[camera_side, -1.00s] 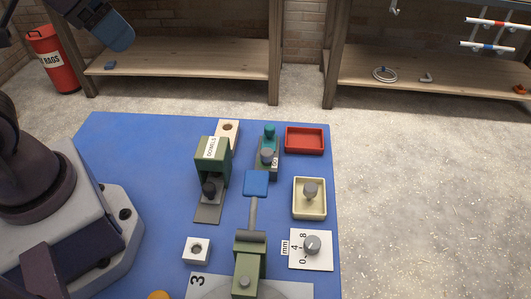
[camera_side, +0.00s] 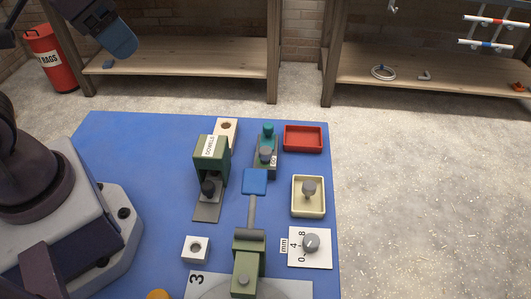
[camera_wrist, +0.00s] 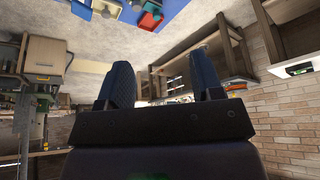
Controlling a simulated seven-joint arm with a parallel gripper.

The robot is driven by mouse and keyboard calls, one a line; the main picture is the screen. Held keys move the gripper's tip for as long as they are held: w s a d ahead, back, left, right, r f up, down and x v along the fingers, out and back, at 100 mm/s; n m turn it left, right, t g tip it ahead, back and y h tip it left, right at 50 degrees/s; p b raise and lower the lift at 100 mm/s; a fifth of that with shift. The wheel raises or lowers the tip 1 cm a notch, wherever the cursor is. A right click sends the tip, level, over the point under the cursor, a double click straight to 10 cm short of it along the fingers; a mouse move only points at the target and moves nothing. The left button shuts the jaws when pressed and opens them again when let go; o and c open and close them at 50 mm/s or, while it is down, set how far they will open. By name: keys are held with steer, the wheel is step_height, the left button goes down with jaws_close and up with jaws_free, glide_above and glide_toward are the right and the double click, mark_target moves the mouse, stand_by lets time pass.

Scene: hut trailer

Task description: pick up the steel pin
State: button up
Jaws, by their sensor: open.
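A grey metal pin with a wide round head (camera_side: 309,188) stands in the cream tray (camera_side: 296,212) on the right of the blue mat; it looks like the steel pin. Another grey round piece (camera_side: 265,154) sits at the green block with the teal knob, so I cannot be certain which is the steel pin. My gripper (camera_side: 118,38) is high at the upper left of the side view, far from both. In the wrist view my gripper (camera_wrist: 163,85) shows two blue fingers apart with nothing between them.
On the blue mat (camera_side: 130,160) are a red tray (camera_side: 303,138), a green dowel holder (camera_side: 212,160), a white block with a hole (camera_side: 196,250), a blue-handled lever fixture (camera_side: 255,182) and a dial plate (camera_side: 323,258). The mat's left middle is clear. Wooden shelves (camera_side: 190,62) stand behind.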

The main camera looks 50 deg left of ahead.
steer(key=w+d+f+n+g, duration=0.1)
steer(key=w+d+f+g, duration=0.3)
steer(key=w+f, duration=0.4)
steer(key=n+g, duration=0.1)
steer(key=n, duration=0.7)
glide_above(266, 148)
step_height(266, 148, down, 10)
steer(key=f, duration=0.7)
steer(key=shift+w+a, duration=0.15)
steer(key=shift+w, duration=0.15)
steer(key=f, duration=0.5)
steer(key=shift+s, duration=0.35)
steer(key=c, duration=1.1)
